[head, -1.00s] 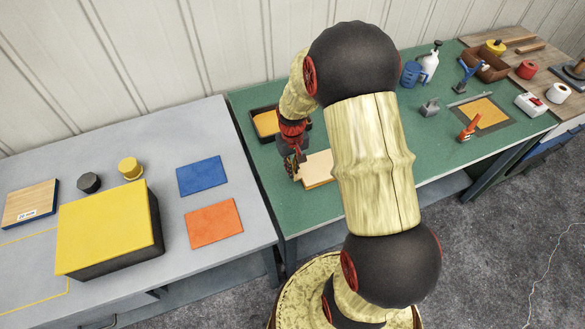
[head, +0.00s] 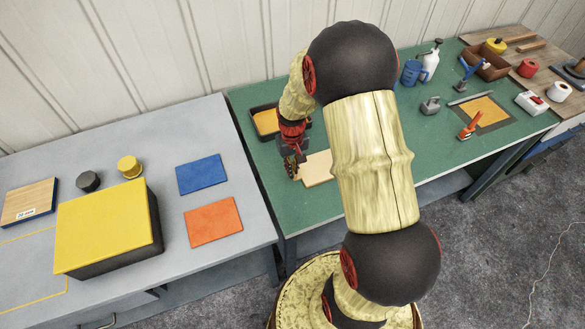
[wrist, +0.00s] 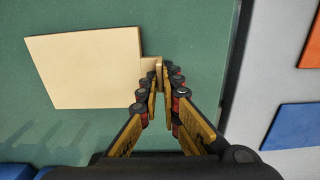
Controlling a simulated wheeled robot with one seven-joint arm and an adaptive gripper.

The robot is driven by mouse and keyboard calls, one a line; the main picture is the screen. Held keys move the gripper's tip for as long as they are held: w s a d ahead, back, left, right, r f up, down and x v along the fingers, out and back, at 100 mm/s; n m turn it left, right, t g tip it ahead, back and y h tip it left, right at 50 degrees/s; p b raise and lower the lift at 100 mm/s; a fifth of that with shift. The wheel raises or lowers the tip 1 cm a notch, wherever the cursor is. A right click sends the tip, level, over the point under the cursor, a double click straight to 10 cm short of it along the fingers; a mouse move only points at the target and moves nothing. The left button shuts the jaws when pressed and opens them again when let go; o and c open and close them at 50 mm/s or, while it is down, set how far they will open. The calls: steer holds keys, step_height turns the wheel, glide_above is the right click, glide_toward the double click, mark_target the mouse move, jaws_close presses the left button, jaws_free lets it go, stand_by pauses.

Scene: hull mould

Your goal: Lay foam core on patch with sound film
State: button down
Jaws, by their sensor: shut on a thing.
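The foam core is a flat beige panel (head: 317,168) at the left front of the green bench; part of it is hidden behind my arm. In the wrist view the panel (wrist: 88,67) has a small tab at its right edge, and my gripper (wrist: 160,72) is shut on that tab. My gripper (head: 292,165) also shows in the head view at the panel's left end. A blue sheet (head: 202,174) and an orange sheet (head: 213,222) lie flat on the grey table to the left. I cannot tell which sheet is a patch, or its film's condition.
A black tray (head: 256,136) with an orange-yellow content stands behind my gripper. A yellow-topped box (head: 108,226), two small round pots and a wooden block (head: 29,203) are on the grey table. Tools, bottles and a yellow square (head: 484,110) occupy the green bench's right side. A gap separates the tables.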

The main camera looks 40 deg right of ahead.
steer(key=c, duration=1.9)
jaws_free()
steer(key=shift+o, duration=0.3)
steer(key=o, duration=0.4)
steer(key=shift+c, duration=0.2)
steer(key=shift+o, duration=0.5)
steer(key=shift+r, duration=0.1)
steer(key=shift+r+p, duration=2.55)
steer(key=shift+r, duration=0.9)
